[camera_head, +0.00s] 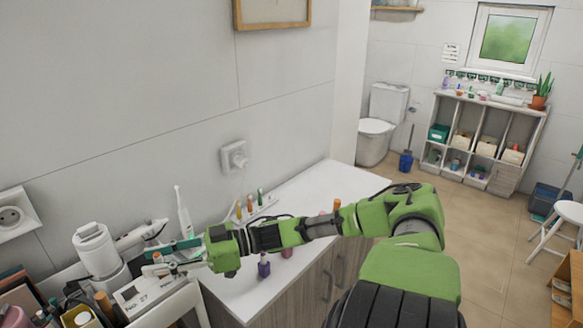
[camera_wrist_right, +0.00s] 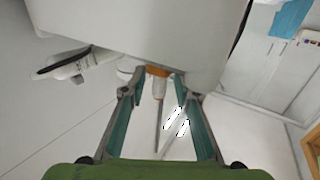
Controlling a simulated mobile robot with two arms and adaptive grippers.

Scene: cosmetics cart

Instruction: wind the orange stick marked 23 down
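In the right wrist view a slim stick with an orange end (camera_wrist_right: 157,71), a pale collar and a thin dark shaft lies between the fingers of my right gripper (camera_wrist_right: 157,78). The fingers stand apart on both sides of it, and I see gaps rather than a firm grip. I cannot read a number on it. In the head view my right gripper (camera_head: 176,258) has its teal fingers spread above a white box (camera_head: 140,290) marked NO: 27. The fingers hide part of what lies there. My left gripper is not in view.
A white electric toothbrush (camera_head: 183,212) stands just behind the gripper. A white hair dryer (camera_head: 97,250) is at the left. Small bottles, including a purple one (camera_head: 264,266), stand on the white counter (camera_head: 315,190). Several loose cosmetics crowd the lower left.

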